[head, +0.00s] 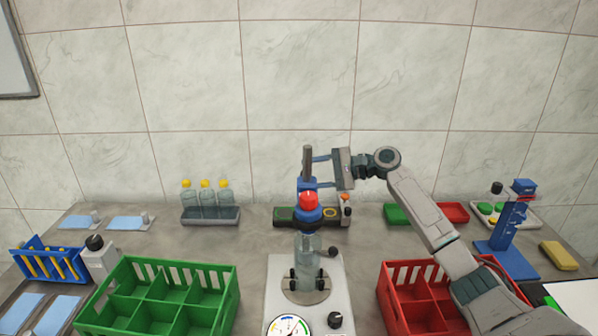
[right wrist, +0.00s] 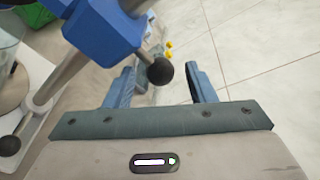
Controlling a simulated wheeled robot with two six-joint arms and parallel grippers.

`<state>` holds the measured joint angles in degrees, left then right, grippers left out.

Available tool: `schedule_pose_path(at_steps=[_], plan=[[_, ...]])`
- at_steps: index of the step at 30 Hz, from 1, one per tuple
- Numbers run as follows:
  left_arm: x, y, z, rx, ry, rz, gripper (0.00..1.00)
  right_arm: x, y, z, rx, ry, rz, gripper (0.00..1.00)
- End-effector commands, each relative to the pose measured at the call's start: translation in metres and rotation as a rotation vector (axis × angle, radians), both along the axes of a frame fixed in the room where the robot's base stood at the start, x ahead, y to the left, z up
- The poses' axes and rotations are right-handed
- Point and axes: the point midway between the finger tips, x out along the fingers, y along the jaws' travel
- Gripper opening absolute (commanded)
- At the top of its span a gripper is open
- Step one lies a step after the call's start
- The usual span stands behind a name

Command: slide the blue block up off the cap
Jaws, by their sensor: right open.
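The capping stand is at the centre of the head view, with an upright grey post (head: 307,160). The blue block (head: 308,214) sits low on it, above a clear bottle (head: 308,250), with a red dome on top. The cap is hidden. In the right wrist view the blue block (right wrist: 103,30) is at upper left, with a black ball knob (right wrist: 159,71) on a short rod. My right gripper (head: 318,171) is open near the post, its fingers pointing left. In the wrist view the knob appears between the spread fingers (right wrist: 162,87); I see no contact. My left gripper is not in view.
A green crate (head: 150,265) stands to the left and a red crate (head: 395,270) to the right. A rack of yellow-capped bottles (head: 210,215) is at back left. A blue stand (head: 505,225) is at far right. The tiled wall is behind.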

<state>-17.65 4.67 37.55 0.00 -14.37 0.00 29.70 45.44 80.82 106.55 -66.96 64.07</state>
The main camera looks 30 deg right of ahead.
Motion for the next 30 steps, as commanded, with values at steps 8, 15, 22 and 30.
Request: schedule_pose_path(at_steps=[8, 15, 22, 30], plan=[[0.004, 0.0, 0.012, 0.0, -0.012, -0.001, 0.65, 0.021, 0.026, -0.006, 0.002, 0.0, 0.0, 0.5], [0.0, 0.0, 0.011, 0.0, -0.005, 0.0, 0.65, 0.025, 0.031, -0.009, -0.001, 0.001, 0.0, 0.5], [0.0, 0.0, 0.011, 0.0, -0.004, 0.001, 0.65, 0.024, 0.03, -0.009, -0.002, 0.0, 0.0, 0.34], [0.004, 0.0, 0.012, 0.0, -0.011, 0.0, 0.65, 0.024, 0.03, -0.009, -0.002, 0.0, 0.0, 0.0]])
